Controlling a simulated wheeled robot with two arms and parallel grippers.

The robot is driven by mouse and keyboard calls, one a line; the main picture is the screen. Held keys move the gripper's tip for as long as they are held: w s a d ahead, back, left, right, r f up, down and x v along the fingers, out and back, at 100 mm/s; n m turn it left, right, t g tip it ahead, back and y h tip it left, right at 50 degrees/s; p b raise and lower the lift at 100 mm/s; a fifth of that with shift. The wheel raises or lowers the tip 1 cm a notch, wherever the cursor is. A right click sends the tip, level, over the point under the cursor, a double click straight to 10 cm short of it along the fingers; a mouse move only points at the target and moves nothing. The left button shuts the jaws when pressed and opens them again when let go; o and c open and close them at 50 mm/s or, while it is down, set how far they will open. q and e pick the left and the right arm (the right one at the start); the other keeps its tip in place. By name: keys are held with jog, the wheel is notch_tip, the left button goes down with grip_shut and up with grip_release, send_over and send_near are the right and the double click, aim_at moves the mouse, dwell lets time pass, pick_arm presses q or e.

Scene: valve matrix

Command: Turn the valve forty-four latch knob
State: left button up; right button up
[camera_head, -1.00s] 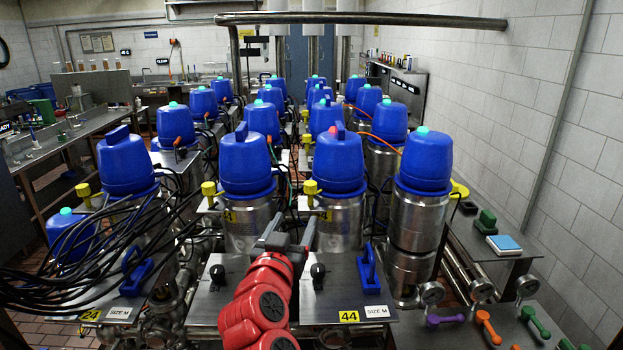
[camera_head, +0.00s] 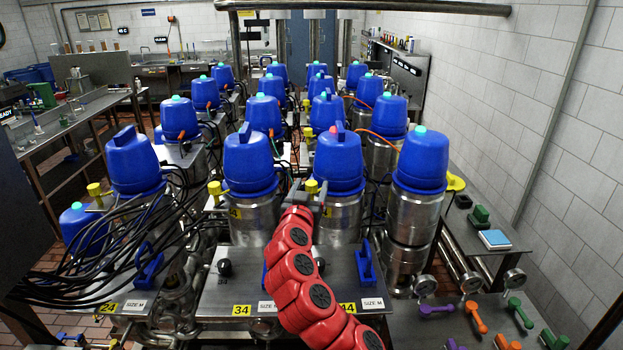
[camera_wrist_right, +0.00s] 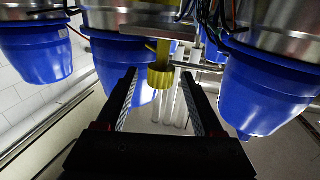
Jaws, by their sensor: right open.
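The valve forty-four unit has a blue cap (camera_head: 338,162) on a steel body, behind a plate with a yellow 44 label (camera_head: 347,308) that my right arm partly covers. A yellow latch knob (camera_head: 312,186) sits at the cap's left side. My right gripper (camera_head: 309,194) is at this knob, its fingers pointing away from me. In the right wrist view, the yellow knob (camera_wrist_right: 160,76) appears between the tips of the two open fingers, with a gap on each side. I cannot tell how deep it sits between them. My left gripper is not in view.
Blue-capped valves stand close on both sides, including one left (camera_head: 248,162) and one right (camera_head: 422,162). A blue handle (camera_head: 366,265) rises from the plate. Black cables (camera_head: 110,250) hang at the left. Coloured handles (camera_head: 475,317) lie at the lower right.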

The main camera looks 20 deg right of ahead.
jog(key=shift+w+d, duration=0.3)
jog(key=shift+w, duration=0.3)
grip_shut()
